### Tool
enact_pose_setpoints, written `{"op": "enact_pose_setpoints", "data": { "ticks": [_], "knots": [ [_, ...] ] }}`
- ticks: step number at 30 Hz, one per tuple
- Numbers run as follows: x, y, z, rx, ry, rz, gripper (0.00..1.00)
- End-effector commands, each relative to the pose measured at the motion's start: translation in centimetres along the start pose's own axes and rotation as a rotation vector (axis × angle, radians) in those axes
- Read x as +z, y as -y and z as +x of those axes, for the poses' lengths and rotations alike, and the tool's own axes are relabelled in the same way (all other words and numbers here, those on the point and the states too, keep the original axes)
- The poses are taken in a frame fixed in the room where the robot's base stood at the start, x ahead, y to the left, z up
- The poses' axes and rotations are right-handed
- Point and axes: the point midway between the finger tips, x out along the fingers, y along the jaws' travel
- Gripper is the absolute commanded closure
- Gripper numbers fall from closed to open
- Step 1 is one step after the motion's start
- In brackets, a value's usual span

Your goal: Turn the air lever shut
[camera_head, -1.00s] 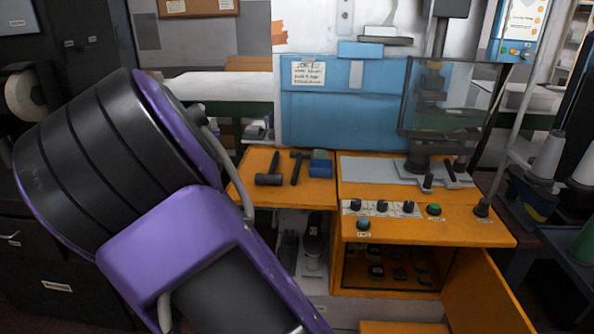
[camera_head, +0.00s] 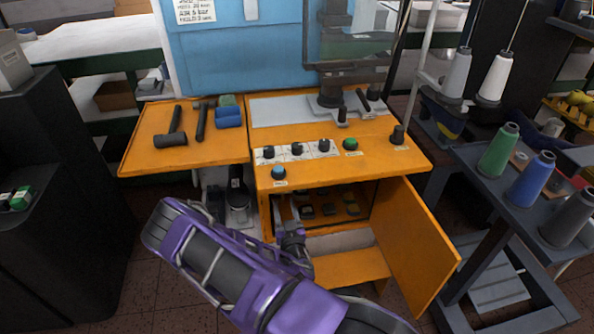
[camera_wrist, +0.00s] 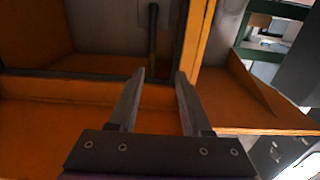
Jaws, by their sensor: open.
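My gripper (camera_head: 284,212) is at the left side of the orange cabinet's (camera_head: 262,205) open front, below the control knobs. In the wrist view my gripper (camera_wrist: 159,78) is open, with nothing between its two fingers. Beyond the fingertips, a dark upright bar (camera_wrist: 152,32) stands against a grey surface within the orange frame. It may be the air lever, but I cannot tell for sure. The bar is apart from the fingers. In the head view my arm hides part of the cabinet's lower left, and no lever can be made out there.
The cabinet door (camera_head: 418,248) hangs open at the right. Dark items (camera_head: 330,208) lie inside the cabinet. Several knobs (camera_head: 297,149) line the top's front edge, and hammers (camera_head: 172,132) lie on the left shelf. A thread-spool stand (camera_head: 510,235) is at the right.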

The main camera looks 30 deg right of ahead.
Motion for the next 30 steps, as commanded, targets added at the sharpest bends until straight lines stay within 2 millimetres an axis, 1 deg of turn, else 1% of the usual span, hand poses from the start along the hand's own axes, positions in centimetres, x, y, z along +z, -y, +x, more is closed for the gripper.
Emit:
{"op": "enact_pose_setpoints", "data": {
  "ticks": [1, 4, 8, 11, 24, 30],
  "knots": [
    [0.5, -0.7, -0.6, -0.007, -0.001, -0.007, 0.51],
    [0.9, -1.2, -1.0, -0.017, -0.006, -0.01, 0.51],
    [1.0, -1.4, -0.4, -0.021, -0.009, -0.01, 0.51],
    [1.0, -1.3, 1.0, -0.021, -0.01, -0.009, 0.51],
    [0.9, -1.0, 10.6, -0.022, -0.01, -0.01, 0.51],
    [0.9, -1.0, 14.1, -0.02, -0.009, -0.01, 0.51]
  ]
}}
